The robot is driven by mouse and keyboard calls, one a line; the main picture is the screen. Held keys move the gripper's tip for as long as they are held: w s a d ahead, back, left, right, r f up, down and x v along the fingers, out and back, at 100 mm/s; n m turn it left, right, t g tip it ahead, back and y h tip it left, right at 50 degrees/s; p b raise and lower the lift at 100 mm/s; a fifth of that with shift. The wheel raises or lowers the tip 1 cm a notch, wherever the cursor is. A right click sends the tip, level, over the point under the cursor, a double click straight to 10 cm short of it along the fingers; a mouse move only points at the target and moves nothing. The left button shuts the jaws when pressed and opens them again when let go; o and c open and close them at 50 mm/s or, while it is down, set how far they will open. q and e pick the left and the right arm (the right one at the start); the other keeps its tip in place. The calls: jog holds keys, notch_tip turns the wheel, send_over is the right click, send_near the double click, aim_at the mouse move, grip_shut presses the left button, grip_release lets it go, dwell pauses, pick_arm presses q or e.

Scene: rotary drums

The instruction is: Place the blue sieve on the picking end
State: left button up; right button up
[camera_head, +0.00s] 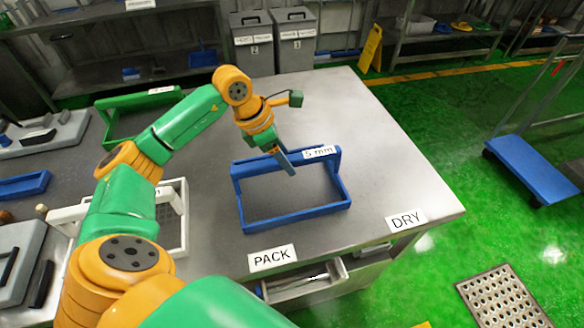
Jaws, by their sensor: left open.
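The blue sieve (241,213), a rectangular frame with a raised handle bar labelled "5 mm", lies on the grey table (386,150) near its right end. It sits behind the "PACK" label (272,258) and left of the "DRY" label (406,220). My left gripper (287,164) is at the handle bar, over its middle, fingers pointing down. It is open; I cannot tell whether the fingers straddle the bar or touch it. My right gripper is not in view.
A white sieve (175,222) stands left of the blue one, partly behind my left arm. A green sieve (112,117) is at the table's back left. Grey bins (296,45) stand behind the table. The table's right part is clear.

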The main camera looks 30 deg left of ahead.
pick_arm(q)
jog(key=v, duration=0.7)
